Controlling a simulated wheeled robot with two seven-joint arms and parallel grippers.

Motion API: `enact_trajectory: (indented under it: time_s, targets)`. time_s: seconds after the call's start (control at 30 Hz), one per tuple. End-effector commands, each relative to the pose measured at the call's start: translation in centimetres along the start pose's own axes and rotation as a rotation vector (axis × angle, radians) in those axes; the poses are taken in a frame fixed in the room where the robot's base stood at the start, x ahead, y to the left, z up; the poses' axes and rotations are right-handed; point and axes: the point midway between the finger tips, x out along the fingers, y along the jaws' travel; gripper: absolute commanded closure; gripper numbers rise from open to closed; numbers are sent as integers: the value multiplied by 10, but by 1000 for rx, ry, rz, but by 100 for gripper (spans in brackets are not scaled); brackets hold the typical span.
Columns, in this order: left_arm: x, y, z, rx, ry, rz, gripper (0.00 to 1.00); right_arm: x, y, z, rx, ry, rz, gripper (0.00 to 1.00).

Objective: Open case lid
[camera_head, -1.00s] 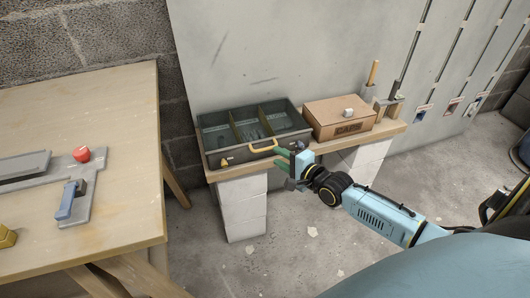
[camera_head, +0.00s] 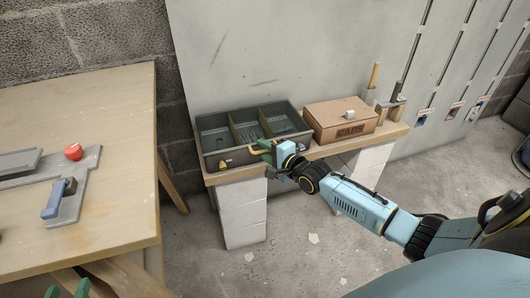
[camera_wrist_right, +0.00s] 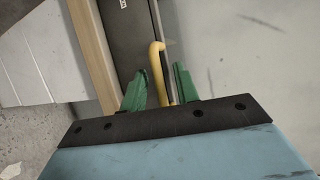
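The dark grey case (camera_head: 215,159) stands on the low shelf with its top open, showing divided compartments. A yellow handle (camera_head: 230,160) is on its front; it also shows in the right wrist view (camera_wrist_right: 156,65). My right gripper (camera_head: 265,150) is at the right end of this handle. In the right wrist view its green fingers (camera_wrist_right: 160,84) are apart, one on each side of the handle, with visible gaps. My left gripper (camera_head: 68,290) shows only its green fingertips, apart, at the bottom left edge, far from the case.
A cardboard box (camera_head: 327,128) with a small white block on top stands right of the case. A wooden holder with tools (camera_head: 388,112) is at the shelf's right end. The wooden workbench (camera_head: 118,190) at left carries a grey plate with a red knob (camera_head: 73,152) and blue lever.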

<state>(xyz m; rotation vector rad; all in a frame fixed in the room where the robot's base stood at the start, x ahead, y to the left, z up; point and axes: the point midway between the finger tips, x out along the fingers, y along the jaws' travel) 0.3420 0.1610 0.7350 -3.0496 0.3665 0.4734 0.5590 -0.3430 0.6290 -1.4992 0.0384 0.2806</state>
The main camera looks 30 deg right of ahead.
Motion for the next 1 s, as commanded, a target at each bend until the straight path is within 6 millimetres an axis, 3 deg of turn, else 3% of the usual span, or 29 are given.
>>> enact_trajectory:
  time_s: [0.3, 0.57, 1.0]
  targets:
    - [0, 1, -2, 0, 13, 1, 64, 1, 0, 0, 0, 0, 0, 69]
    - [0, 1, -2, 0, 11, 1, 64, 1, 1, 0, 1, 0, 2, 100]
    - [0, 0, 2, 0, -17, -1, 64, 1, 1, 1, 4, -2, 12, 100]
